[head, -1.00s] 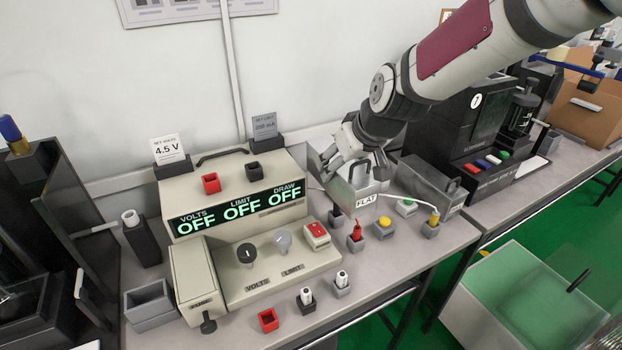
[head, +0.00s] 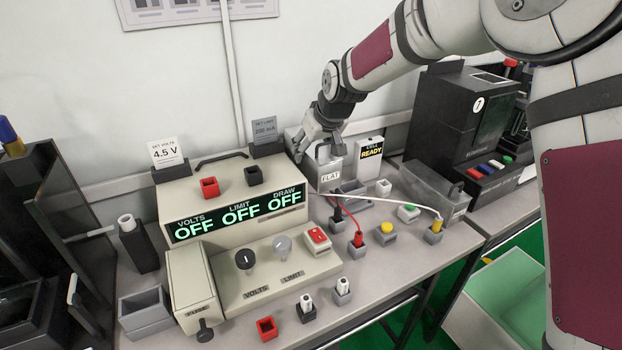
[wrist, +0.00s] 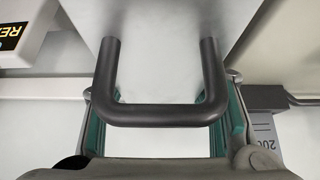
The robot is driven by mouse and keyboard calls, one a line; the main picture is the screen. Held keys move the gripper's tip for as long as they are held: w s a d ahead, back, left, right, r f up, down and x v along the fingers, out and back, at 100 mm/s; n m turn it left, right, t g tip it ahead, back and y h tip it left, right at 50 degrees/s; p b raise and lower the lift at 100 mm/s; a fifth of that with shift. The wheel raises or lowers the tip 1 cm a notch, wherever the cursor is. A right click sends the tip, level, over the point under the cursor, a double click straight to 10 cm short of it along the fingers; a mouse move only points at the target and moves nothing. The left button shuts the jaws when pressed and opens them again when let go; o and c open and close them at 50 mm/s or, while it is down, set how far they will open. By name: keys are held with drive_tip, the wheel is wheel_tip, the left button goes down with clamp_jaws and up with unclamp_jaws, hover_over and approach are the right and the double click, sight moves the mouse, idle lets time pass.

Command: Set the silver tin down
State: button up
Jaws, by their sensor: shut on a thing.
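The silver tin (head: 328,180) is a pale metal box with a FLAT label and a dark loop handle on top. It is upright at the back of the bench, just right of the power supply. My gripper (head: 323,146) is above it and shut on its handle. The handle (wrist: 163,115) lies between the green-padded fingers in the wrist view, with the tin's pale surface behind it. The tin's lower edge is partly hidden, so I cannot tell whether it touches the bench.
The power supply (head: 238,212) reads OFF three times. A white unit marked READY (head: 370,155) stands right of the tin. A grey shallow tray (head: 358,203), cabled sockets and a clear box with a handle (head: 433,190) are in front and right. Bare bench (head: 400,258) lies near the front edge.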

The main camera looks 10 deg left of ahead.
sight(325, 156)
wheel_tip(325, 156, down, 8)
drive_tip(key=shift+f+b, duration=0.1)
drive_tip(key=shift+b, duration=0.5)
drive_tip(key=shift+w+a+f, duration=0.15)
drive_tip(key=shift+f, duration=0.3)
drive_tip(key=shift+f, duration=0.15)
drive_tip(key=o, duration=1.2)
drive_tip(key=shift+f, duration=0.1)
drive_tip(key=shift+c, duration=0.2)
drive_tip(key=shift+r, duration=0.25)
drive_tip(key=p+v, duration=0.1)
drive_tip(key=v, duration=1.1)
drive_tip(key=shift+p, duration=0.35)
drive_tip(key=shift+f, duration=0.1)
